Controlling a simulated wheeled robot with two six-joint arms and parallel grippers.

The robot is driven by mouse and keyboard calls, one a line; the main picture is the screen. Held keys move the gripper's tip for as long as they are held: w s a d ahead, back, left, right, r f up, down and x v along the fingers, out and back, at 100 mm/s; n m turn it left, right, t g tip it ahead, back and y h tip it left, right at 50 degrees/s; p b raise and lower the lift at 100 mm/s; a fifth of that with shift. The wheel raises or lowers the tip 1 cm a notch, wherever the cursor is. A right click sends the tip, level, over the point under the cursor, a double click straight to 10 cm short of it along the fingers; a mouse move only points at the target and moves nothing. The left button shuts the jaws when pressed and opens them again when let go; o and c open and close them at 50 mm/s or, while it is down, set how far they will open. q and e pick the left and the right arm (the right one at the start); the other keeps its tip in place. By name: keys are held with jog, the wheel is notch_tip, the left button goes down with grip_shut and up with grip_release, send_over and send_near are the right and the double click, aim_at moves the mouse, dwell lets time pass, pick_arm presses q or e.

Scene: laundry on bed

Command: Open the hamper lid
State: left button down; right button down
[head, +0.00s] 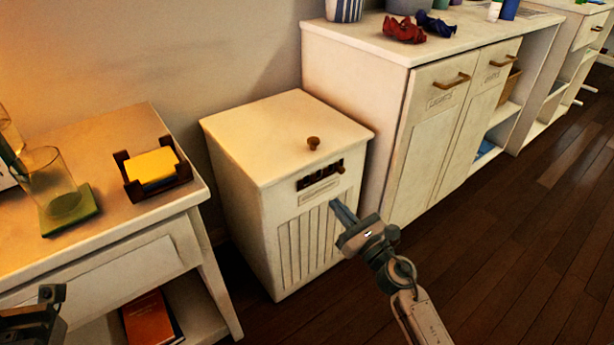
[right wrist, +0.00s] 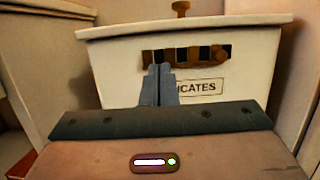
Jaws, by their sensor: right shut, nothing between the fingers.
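The cream hamper (head: 290,185) stands between the side table and the long cabinet. Its lid (head: 270,135) lies flat and closed, with a small brown knob (head: 313,143) near the front edge. The hamper's front has a slotted dark opening (head: 320,174) and a label below it. In the right wrist view the knob (right wrist: 181,8) shows at the top, and the label (right wrist: 200,87) reads "ICATES" in part. My right gripper (head: 337,205) is shut and empty, in front of the hamper's front, below the knob. My left gripper (head: 40,305) is at the lower left edge, partly cut off.
A side table (head: 90,130) on the left holds a glass (head: 48,180) and a tray of yellow notes (head: 152,166). A long cabinet (head: 350,45) on the right has red cloth (head: 403,28) on top. Dark wooden floor (head: 510,230) is clear at right.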

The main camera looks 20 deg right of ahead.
jog(key=p+x, duration=0.1)
jog(key=x, duration=0.9)
jog(key=shift+p, duration=0.3)
jog(key=shift+r+p, duration=0.25)
jog(key=shift+p, duration=0.1)
